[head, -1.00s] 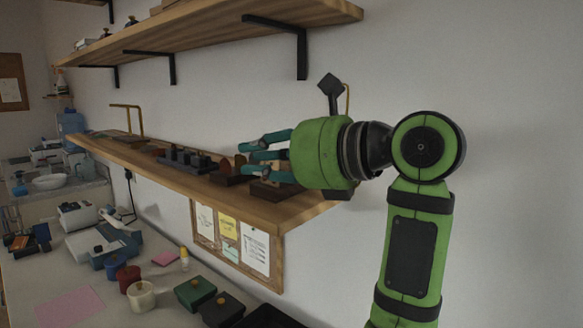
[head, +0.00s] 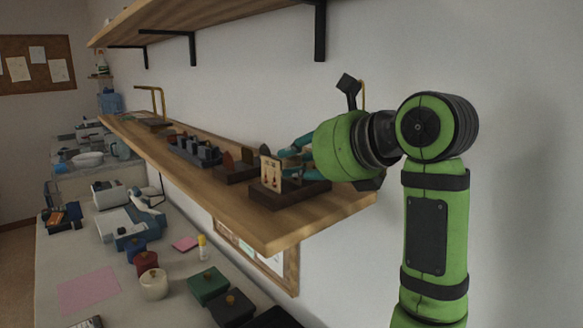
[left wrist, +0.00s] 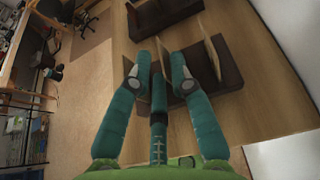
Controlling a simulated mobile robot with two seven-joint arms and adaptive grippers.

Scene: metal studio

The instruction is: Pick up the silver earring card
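A beige earring card (head: 270,172) with small dangling earrings stands upright in the nearest dark wooden stand (head: 290,193) on the wall shelf. I cannot tell the earrings' metal. My left gripper (head: 300,148) is at this stand, its teal fingers reaching left, partly behind the card. In the left wrist view, the left gripper (left wrist: 157,75) has its fingers spread. A thin card edge (left wrist: 164,58) shows between or just beyond the fingertips, and another card (left wrist: 213,58) stands to the right. Contact is not clear. My right gripper is out of view.
Farther along the wooden shelf (head: 235,208) are a stand with red and dark pieces (head: 236,170) and a dark rack (head: 195,150). The wall is close behind. Below, a counter holds lidded jars (head: 153,284) and boxes. An upper shelf with black brackets hangs above.

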